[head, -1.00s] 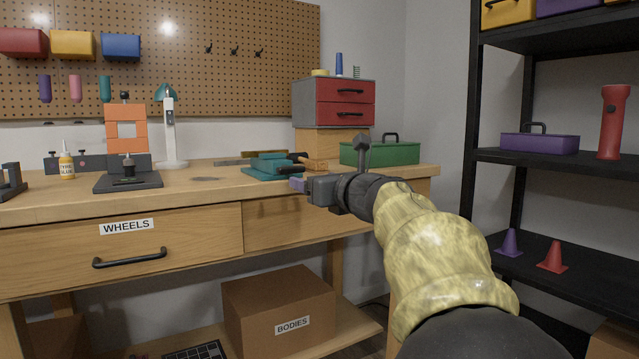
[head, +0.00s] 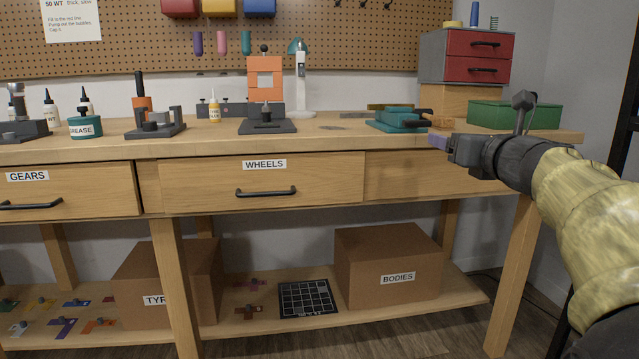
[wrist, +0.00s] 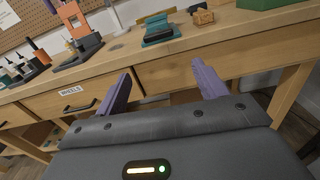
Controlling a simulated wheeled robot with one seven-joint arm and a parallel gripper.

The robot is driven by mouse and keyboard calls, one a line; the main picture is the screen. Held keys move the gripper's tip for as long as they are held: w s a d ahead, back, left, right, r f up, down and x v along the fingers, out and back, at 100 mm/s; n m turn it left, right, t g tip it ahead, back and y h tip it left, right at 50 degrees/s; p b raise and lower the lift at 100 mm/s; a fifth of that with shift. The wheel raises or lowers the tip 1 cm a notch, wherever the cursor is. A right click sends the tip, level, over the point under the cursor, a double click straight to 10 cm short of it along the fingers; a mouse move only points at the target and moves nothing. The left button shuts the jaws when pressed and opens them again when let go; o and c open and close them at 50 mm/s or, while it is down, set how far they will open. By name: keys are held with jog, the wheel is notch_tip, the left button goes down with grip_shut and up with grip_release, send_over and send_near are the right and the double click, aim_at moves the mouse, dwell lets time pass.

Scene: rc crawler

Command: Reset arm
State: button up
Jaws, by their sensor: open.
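My arm reaches in from the right edge in the head view. My gripper (head: 438,142) is held in front of the right part of the workbench (head: 340,143), near the height of its top. In the wrist view my gripper (wrist: 168,86) shows two purple fingers spread well apart, with nothing between them. Beyond the fingers are the drawer fronts and the bench edge. The gripper appears to touch nothing.
The WHEELS drawer (head: 262,183) and GEARS drawer (head: 68,193) are shut. A teal vise (head: 395,121), a green toolbox (head: 513,114) and an orange press (head: 265,78) stand on the bench. The BODIES box (head: 388,268) sits on the lower shelf. Floor shows in front.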

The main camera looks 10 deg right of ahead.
jog(key=s+a+f+m+g+h+p, duration=0.1)
jog(key=a+f+m+g+p, duration=0.2)
jog(key=f+m+p, duration=0.6)
jog(key=a+f+m+g+h+p, duration=0.2)
jog(key=a+f+m+g+p, duration=0.15)
jog(key=m, duration=0.95)
jog(key=s+a+f+m+g+y+p, duration=0.1)
jog(key=s+a+f+m+g+p, duration=0.35)
jog(key=s+m, duration=0.35)
jog(key=s+a+f+m+g+y+p, duration=0.1)
jog(key=s+a+f+m+g+p, duration=0.4)
jog(key=s, duration=0.5)
notch_tip(320, 180, up, 36)
jog(key=s+a+p, duration=0.1)
jog(key=p, duration=3.6)
jog(key=shift+s+a+m+t+p, duration=0.15)
jog(key=shift+a+m+t+p, duration=0.15)
jog(key=shift+m, duration=0.1)
jog(key=shift+f, duration=0.1)
jog(key=shift+c, duration=0.4)
